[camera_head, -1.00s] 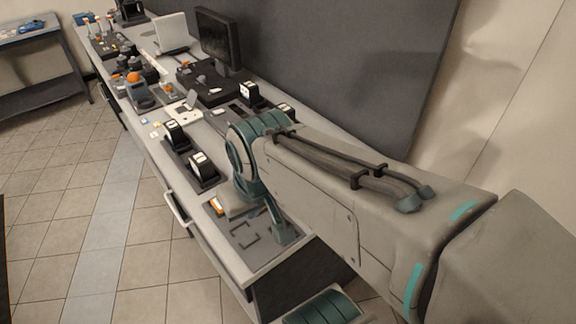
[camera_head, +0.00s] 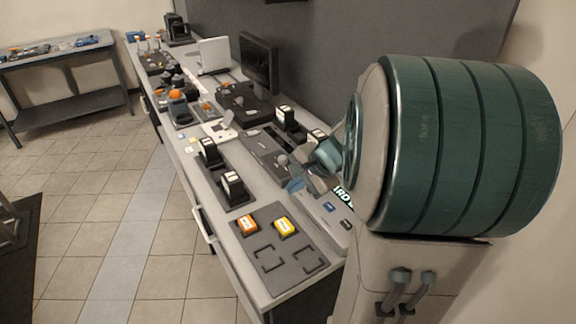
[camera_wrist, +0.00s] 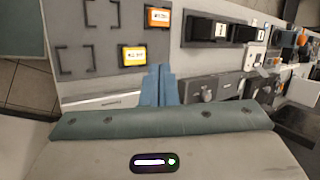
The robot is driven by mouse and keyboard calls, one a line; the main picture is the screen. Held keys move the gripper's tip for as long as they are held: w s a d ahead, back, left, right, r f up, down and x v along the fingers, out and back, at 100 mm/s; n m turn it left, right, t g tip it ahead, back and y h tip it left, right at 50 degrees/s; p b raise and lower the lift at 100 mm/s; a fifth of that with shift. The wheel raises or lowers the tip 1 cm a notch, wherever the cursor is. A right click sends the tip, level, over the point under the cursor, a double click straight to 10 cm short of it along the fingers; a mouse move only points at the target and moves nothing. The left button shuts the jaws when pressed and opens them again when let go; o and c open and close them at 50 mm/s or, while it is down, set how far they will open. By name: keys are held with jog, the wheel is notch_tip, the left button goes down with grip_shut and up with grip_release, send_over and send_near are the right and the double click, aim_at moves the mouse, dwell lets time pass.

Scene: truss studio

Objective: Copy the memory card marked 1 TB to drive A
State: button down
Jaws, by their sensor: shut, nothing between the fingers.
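My gripper (camera_head: 297,186) is shut and empty above the right side of the bench; its blue-grey fingers also show in the wrist view (camera_wrist: 158,86). Near it, a light panel with partly hidden lettering ending "RD" holds a small blue card (camera_head: 330,208) and a dark card (camera_head: 347,225). I cannot read which card is 1 TB. An orange labelled block (camera_head: 248,225) and a yellow labelled block (camera_head: 284,227) sit on a dark mat (camera_head: 268,258) with corner brackets; the wrist view shows the orange block (camera_wrist: 158,17) and yellow block (camera_wrist: 134,56). I cannot tell which drive is A.
Two black units with white labels (camera_head: 209,150) (camera_head: 232,184) stand in dark holders left of the gripper. Similar units (camera_head: 286,117) stand farther back. A monitor (camera_head: 259,64) and a grey partition (camera_head: 350,40) line the bench's back. The tiled floor at left is open.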

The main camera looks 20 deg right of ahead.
jog(key=w+d+f+m+t, duration=0.1)
jog(key=w+d+f+m, duration=0.1)
jog(key=d+m, duration=0.2)
jog(key=w+d+f+m+t+h, duration=0.1)
jog(key=d+m, duration=0.4)
jog(key=d, duration=0.5)
notch_tip(320, 180, down, 2)
jog(key=shift+w+d+f+t, duration=0.15)
jog(key=shift+w+d+t, duration=0.15)
jog(key=shift+w+t, duration=0.2)
jog(key=shift+f, duration=0.1)
jog(key=b, duration=0.5)
send_over(333, 208)
notch_tip(333, 208, down, 7)
jog(key=shift+a, duration=0.1)
jog(key=shift+f+b, duration=0.8)
jog(key=shift+b, duration=0.25)
jog(key=shift+f+b, duration=0.45)
jog(key=shift+b, duration=0.2)
